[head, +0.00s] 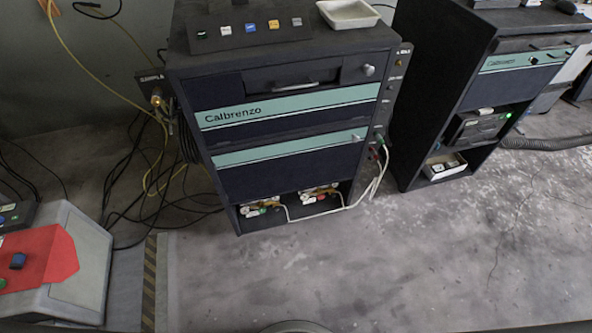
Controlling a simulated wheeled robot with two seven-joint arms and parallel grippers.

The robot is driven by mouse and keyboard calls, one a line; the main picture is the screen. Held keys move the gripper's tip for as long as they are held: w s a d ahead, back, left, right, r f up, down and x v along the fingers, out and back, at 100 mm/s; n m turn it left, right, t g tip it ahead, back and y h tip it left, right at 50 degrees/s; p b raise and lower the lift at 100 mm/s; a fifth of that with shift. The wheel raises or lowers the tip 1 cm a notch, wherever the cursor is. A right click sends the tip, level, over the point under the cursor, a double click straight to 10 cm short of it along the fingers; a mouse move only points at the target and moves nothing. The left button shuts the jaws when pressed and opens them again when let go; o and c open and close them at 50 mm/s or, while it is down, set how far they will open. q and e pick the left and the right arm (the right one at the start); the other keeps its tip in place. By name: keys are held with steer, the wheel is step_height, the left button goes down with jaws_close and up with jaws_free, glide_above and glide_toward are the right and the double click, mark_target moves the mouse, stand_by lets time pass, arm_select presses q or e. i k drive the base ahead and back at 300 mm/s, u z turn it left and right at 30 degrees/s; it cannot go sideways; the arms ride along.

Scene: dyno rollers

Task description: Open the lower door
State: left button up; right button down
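The dark Calbrenzo cabinet (285,120) stands upright left of centre in the head view. Its lower door (290,165) is a dark panel with a teal stripe along its top and a small light knob (355,138) at its upper right. This door looks shut. Above it is an upper front (280,108) with a teal Calbrenzo stripe and a recessed handle (283,84). Below the lower door is an open bay with valves and fittings (320,193). Neither of my grippers shows in the head view.
A second dark cabinet (430,95) stands to the right. A grey and red console (60,265) is at the lower left. Cables (150,190) lie left of the Calbrenzo cabinet, and white hoses (370,190) hang at its right side. The floor (330,275) in front is clear.

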mark_target(259, 170)
steer(key=u, duration=0.5)
steer(key=k, duration=0.6)
steer(key=u, duration=0.9)
steer(key=i, duration=1.25)
steer(key=z, duration=0.95)
steer(key=i, duration=0.45)
steer(key=z, duration=0.5)
